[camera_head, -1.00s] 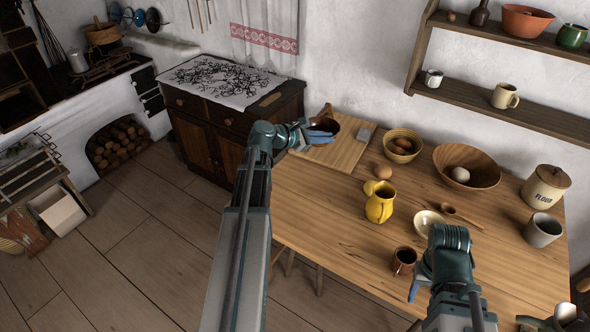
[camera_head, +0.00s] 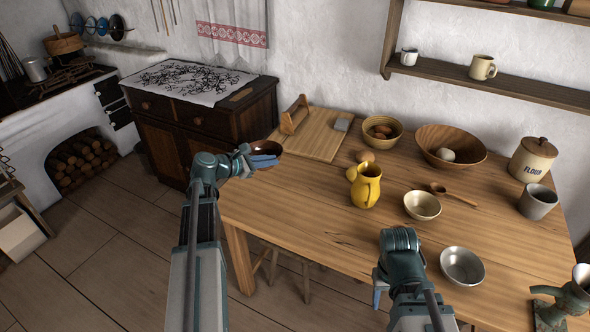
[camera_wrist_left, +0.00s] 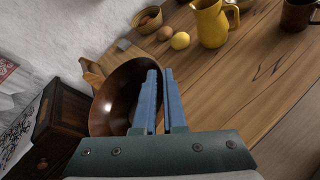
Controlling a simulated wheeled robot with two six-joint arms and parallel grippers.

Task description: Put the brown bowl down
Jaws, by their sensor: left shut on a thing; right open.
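The brown bowl (camera_head: 268,147) is at the left end of the wooden table, beside the cutting board. My left gripper (camera_head: 264,160) is shut on its rim. In the left wrist view the bowl (camera_wrist_left: 112,98) shows its dark, empty inside, with the blue fingers (camera_wrist_left: 160,92) across its right side. I cannot tell whether its underside touches anything. My right gripper (camera_head: 378,288) is open and empty at the table's front edge, partly hidden behind its own arm.
The cutting board (camera_head: 325,145) lies right of the bowl. A yellow jug (camera_head: 366,187), an egg bowl (camera_head: 381,131), a cream bowl (camera_head: 422,206) and a metal bowl (camera_head: 462,266) stand further right. The table (camera_head: 290,208) is bare in its front left part.

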